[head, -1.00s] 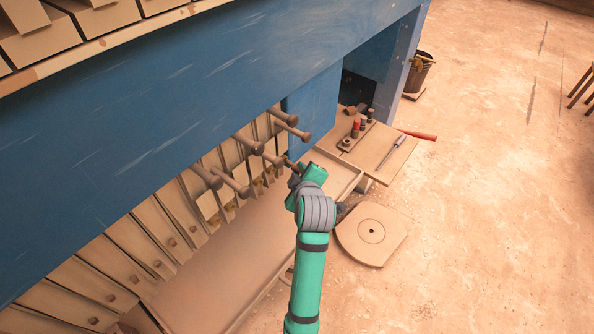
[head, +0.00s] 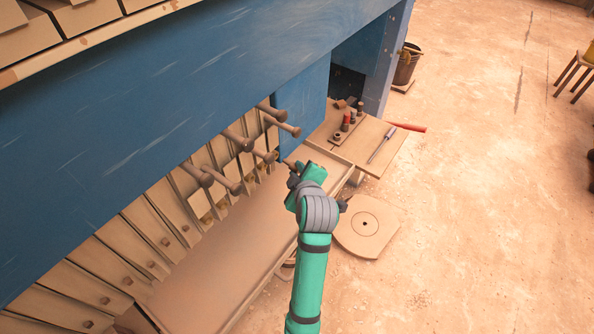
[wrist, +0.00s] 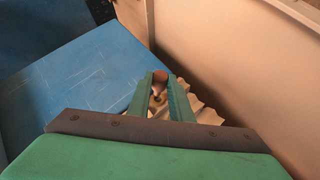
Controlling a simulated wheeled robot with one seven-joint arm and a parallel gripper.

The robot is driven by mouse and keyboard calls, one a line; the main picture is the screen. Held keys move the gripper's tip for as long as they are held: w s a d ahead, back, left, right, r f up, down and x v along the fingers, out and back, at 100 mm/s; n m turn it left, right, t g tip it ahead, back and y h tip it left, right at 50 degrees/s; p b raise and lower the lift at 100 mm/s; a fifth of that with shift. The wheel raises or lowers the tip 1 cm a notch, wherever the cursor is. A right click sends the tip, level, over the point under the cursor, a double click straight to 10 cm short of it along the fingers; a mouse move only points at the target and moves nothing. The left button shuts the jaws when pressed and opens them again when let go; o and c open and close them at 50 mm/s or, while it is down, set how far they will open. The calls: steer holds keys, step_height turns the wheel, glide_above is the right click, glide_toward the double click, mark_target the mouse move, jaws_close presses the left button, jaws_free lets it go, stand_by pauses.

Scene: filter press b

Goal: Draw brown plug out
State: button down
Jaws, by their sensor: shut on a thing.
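A brown plug (wrist: 160,77) with a rounded end shows between my gripper's green fingertips (wrist: 160,92) in the wrist view. The fingers are closed on it. In the head view my gripper (head: 292,170) is beside the press, just right of the brown round-ended pegs (head: 264,156) and in front of the blue panel (head: 303,120). Only a short brown bit of the plug shows there; the gripper hides the rest. I cannot tell whether its inner end is still in a hole.
A bench (head: 374,160) with red-capped items and a screwdriver (head: 381,145) stands behind my gripper. A pale board with a hole (head: 378,222) lies on the floor to the right. Press plates (head: 125,262) line the left. Open floor lies right.

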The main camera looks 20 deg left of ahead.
steer(key=shift+r, duration=0.15)
step_height(320, 180, up, 7)
stand_by(0.9)
